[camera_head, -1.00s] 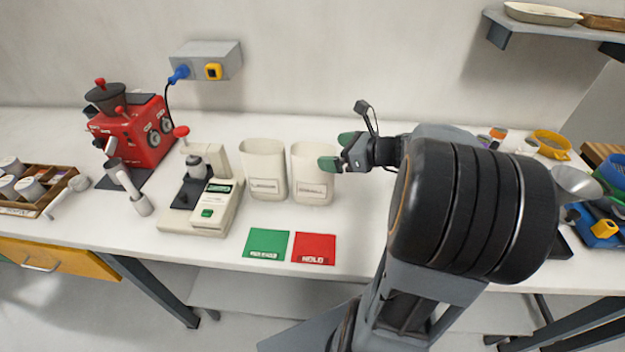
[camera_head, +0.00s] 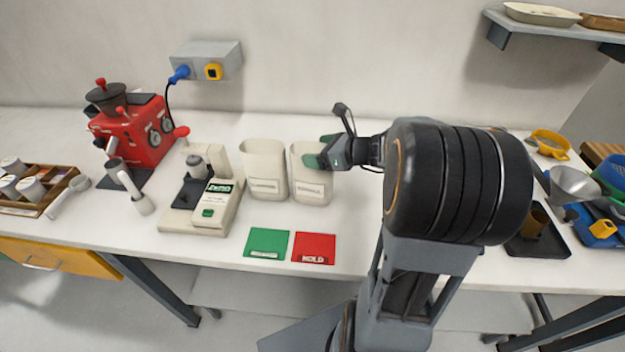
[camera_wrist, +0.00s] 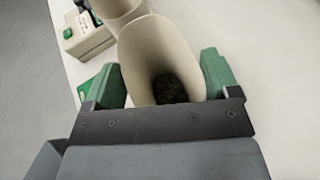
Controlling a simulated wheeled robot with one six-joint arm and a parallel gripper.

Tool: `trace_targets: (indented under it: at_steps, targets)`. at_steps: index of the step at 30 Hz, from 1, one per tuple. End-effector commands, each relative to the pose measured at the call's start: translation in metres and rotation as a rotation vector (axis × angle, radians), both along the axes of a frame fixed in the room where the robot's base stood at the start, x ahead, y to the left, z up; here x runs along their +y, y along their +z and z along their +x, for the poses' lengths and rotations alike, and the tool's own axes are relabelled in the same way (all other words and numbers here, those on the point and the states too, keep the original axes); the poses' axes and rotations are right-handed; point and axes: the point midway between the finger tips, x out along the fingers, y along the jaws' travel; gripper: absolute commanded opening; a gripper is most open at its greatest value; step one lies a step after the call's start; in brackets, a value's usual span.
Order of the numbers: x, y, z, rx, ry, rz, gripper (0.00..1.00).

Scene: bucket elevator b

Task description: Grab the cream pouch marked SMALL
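Two cream pouches stand upright side by side on the white counter. The right-hand pouch (camera_head: 312,188) has a label that seems to read SMALL, though it is blurred. My gripper (camera_head: 318,150) has its green fingers at this pouch's upper part, one on the far side and one on the near side. In the wrist view the open mouth of the pouch (camera_wrist: 145,60) lies between the spread fingers of my gripper (camera_wrist: 162,78), with dark contents inside. The fingers are very close to its walls; I cannot tell if they touch. The left pouch (camera_head: 265,172) stands close beside it.
A scale-like machine (camera_head: 205,200) stands left of the pouches, with a red coffee machine (camera_head: 135,135) beyond. A green card (camera_head: 267,242) and a red card (camera_head: 313,247) lie in front. A dark tray (camera_head: 540,240) and a funnel (camera_head: 573,184) are at the right.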

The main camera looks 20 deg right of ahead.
Motion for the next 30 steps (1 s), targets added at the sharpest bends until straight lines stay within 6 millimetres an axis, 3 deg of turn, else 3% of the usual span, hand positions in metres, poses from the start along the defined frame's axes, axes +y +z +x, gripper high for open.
trace_targets:
  at_steps: [12, 23, 30]
  targets:
    - [0.0, 0.0, 0.0, 0.0, 0.0, 0.0, 0.37]
    - [0.0, 0.006, 0.0, -0.001, 0.001, -0.001, 0.37]
    - [-0.001, 0.036, -0.001, -0.005, 0.0, -0.003, 0.37]
